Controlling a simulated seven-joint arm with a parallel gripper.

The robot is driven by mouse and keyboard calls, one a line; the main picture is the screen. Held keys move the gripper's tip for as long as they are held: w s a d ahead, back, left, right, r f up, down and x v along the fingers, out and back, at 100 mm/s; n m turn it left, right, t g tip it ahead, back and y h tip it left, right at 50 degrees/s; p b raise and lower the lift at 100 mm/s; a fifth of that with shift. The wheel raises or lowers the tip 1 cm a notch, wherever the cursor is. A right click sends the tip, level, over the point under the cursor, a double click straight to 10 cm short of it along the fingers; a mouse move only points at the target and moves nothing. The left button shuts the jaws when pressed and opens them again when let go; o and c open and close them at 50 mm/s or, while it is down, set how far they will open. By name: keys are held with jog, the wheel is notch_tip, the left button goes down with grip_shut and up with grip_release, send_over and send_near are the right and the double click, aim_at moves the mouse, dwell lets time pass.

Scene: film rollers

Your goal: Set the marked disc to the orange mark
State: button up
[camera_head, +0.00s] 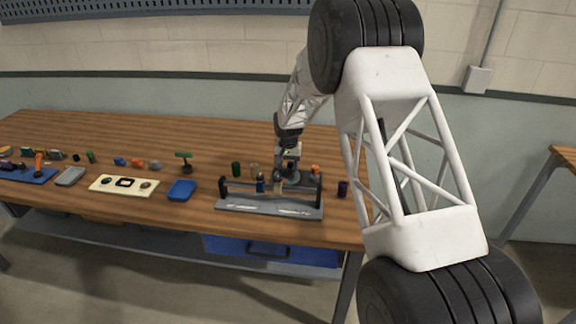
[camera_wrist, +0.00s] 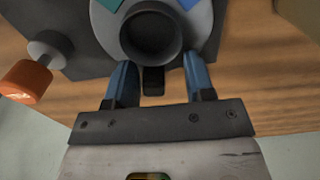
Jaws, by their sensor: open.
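The marked disc (camera_wrist: 192,38) is a light grey round plate at the top of the wrist view. It has a dark round hub (camera_wrist: 151,35) and teal and blue patches; its upper part is cut off. No orange patch shows on its visible part. My gripper (camera_wrist: 157,66) is open, its two blue fingers apart at the hub's lower left and lower right. I cannot tell whether they touch it. A small dark block (camera_wrist: 153,80) shows between the fingers. In the head view my gripper (camera_head: 286,178) is over the grey roller stand (camera_head: 240,205), hiding part of it.
An orange knob (camera_wrist: 27,81) on a grey post is left of the disc in the wrist view. A purple cylinder (camera_head: 342,188) stands right of the stand, a green one (camera_head: 236,169) behind it. A blue box (camera_head: 181,190) and a cream panel (camera_head: 106,186) lie to the left.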

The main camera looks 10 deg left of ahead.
jog(key=shift+w+r, duration=0.1)
jog(key=shift+r, duration=3.8)
jog(key=shift+d+r+m, duration=0.1)
jog(key=shift+d+m, duration=0.25)
jog(key=shift+m, duration=0.55)
jog(key=shift+f, duration=0.2)
jog(key=shift+f, duration=3.75)
jog(key=shift+c, duration=0.2)
jog(key=c, duration=0.6)
